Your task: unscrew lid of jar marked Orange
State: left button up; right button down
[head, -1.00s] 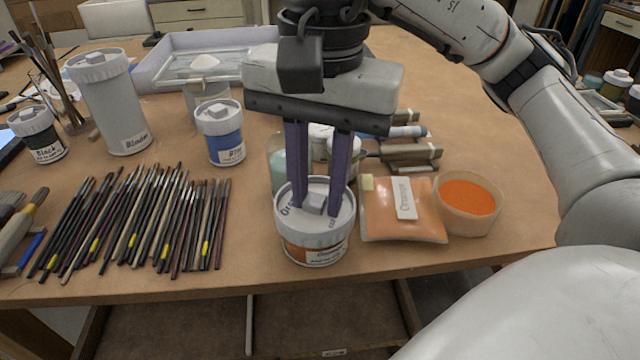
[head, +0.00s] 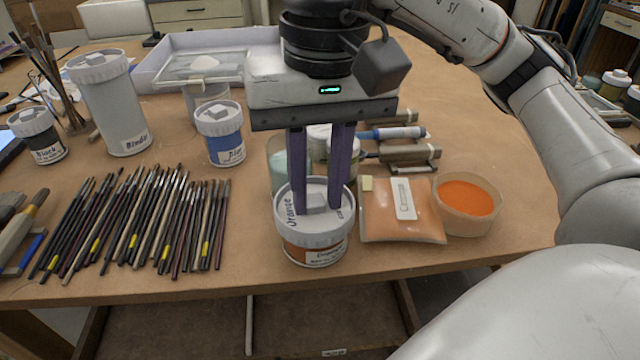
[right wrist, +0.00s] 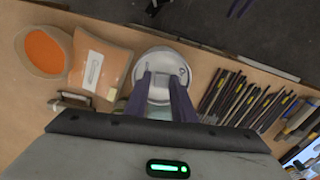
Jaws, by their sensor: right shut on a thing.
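The jar marked Orange (head: 314,250) stands upright near the table's front edge, with an orange body and a white label. Its white lid (head: 325,225) is on the jar and has a square knob (head: 317,203) on top. My right gripper (head: 318,208) points straight down over the lid, its two purple fingers shut on the knob from either side. In the right wrist view the lid (right wrist: 158,62) shows beyond the fingers. The left gripper is not in view.
To the right are an orange powder packet (head: 385,223) and a bowl of orange powder (head: 466,227). A glass and several small items stand just behind the jar. Brushes (head: 140,220) lie to the left; a blue jar (head: 226,150) stands behind them.

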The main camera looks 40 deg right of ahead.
jog(key=shift+s+f, duration=0.2)
jog(key=shift+f, duration=0.95)
jog(key=n, duration=0.5)
jog(key=shift+w+n, duration=0.1)
jog(key=shift+n, duration=0.7)
jog(key=shift+r, duration=0.1)
jog(key=shift+r+p, duration=0.15)
jog(key=shift+p, duration=0.2)
jog(key=shift+w+d+r+g+p, duration=0.2)
jog(key=shift+w+r+g+p, duration=0.15)
jog(key=shift+r+p, duration=0.45)
